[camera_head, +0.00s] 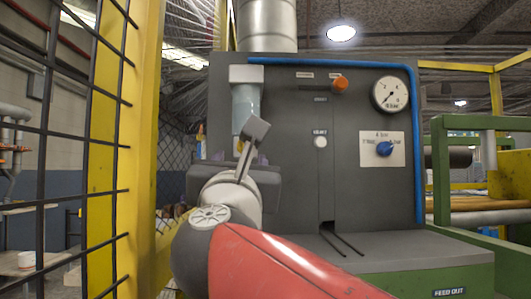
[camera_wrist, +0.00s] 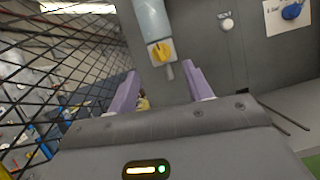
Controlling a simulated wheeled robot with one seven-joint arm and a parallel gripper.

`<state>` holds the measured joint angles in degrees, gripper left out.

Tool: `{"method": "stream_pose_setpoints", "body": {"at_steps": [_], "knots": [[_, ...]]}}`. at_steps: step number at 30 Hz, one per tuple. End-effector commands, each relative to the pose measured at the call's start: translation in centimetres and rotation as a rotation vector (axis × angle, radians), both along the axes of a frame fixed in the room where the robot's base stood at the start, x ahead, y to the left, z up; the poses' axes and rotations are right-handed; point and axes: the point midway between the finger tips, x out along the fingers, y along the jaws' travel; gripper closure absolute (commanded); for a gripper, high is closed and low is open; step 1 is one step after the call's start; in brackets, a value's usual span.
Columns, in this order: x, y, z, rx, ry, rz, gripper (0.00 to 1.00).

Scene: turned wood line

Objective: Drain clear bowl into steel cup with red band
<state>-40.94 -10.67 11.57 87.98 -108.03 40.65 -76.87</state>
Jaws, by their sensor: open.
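The clear bowl (camera_head: 245,101) hangs under a light grey block on the dark machine panel and looks pale blue-grey. In the wrist view the bowl (camera_wrist: 151,20) is at the top middle, with a yellow drain knob (camera_wrist: 160,52) and a short grey spout (camera_wrist: 169,72) at its lower end. My gripper (camera_wrist: 162,73) is open, its two purple fingers apart on either side of the spout in the picture. I see no contact; depth between them is hard to judge. In the head view my wrist hides most of the fingers. No steel cup with a red band shows.
A yellow post (camera_head: 125,150) and black mesh fence (camera_head: 65,150) stand close on the left. The panel carries a gauge (camera_head: 390,95), a blue knob (camera_head: 385,148) and a blue pipe (camera_head: 415,150). A grey ledge (camera_head: 420,250) juts out below right.

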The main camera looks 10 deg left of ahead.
Motion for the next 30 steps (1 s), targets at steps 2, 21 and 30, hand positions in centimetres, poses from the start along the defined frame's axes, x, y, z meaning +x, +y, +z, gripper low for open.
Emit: {"method": "stream_pose_setpoints", "body": {"at_steps": [2, 21, 30], "knots": [[1.1, 0.2, 0.6, 0.000, 0.001, -0.002, 0.50], [6.4, 1.1, 2.6, 0.002, 0.003, -0.002, 0.50], [6.4, 1.1, 2.6, 0.003, 0.003, -0.001, 0.77]]}}
